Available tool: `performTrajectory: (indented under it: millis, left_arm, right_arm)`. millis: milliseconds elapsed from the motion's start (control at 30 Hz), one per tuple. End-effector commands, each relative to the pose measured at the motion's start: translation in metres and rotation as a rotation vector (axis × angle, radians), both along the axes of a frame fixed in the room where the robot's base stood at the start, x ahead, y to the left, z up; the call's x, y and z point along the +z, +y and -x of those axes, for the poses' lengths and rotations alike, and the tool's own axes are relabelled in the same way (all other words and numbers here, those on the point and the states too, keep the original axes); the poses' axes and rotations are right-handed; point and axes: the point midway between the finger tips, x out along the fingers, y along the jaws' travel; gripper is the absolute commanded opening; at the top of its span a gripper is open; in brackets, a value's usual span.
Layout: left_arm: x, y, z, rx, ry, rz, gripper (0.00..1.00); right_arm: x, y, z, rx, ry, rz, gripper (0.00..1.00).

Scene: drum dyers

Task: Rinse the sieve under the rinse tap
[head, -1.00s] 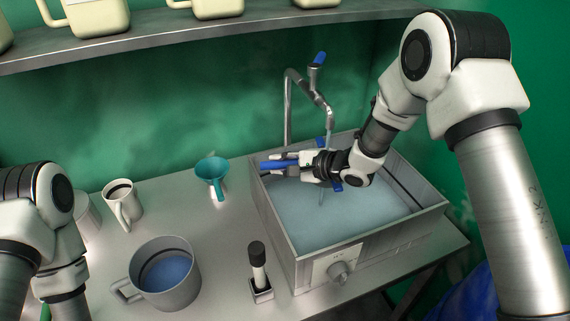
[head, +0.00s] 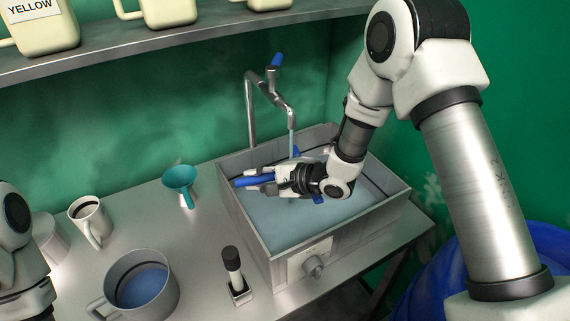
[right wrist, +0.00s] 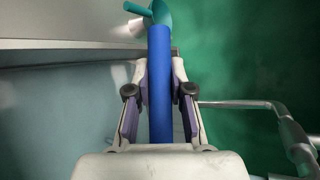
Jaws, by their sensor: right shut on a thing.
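My right gripper (head: 262,180) is shut on a blue rod-like handle (head: 252,181), which I take to be the sieve's. It holds it low over the water in the basin (head: 290,248). In the right wrist view the blue handle (right wrist: 160,85) runs straight between the fingers (right wrist: 160,98). The sieve's mesh cannot be made out.
A teal funnel (head: 180,178), a white mug (head: 91,222), a grey pot (head: 165,295) of blue liquid and a black-capped stick in a holder (head: 232,262) stand left of the basin. A shelf (head: 130,48) with cream jugs runs above. A blue barrel (head: 545,245) stands right.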

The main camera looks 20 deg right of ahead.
Motion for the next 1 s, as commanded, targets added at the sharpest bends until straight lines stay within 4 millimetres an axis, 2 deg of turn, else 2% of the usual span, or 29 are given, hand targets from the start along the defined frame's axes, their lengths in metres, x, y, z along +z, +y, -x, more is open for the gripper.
performTrajectory:
  millis: [533, 1000]
  left_arm:
    - [0.015, 0.0, 0.0, 0.0, 0.0, 0.0, 0.39]
    - [0.015, 0.0, 0.0, 0.0, 0.0, 0.0, 0.39]
  right_arm:
    - [0.006, -0.009, 0.063, -0.001, 0.001, -0.002, 0.0]
    - [0.006, -0.009, 0.065, 0.0, -0.001, 0.0, 0.0]
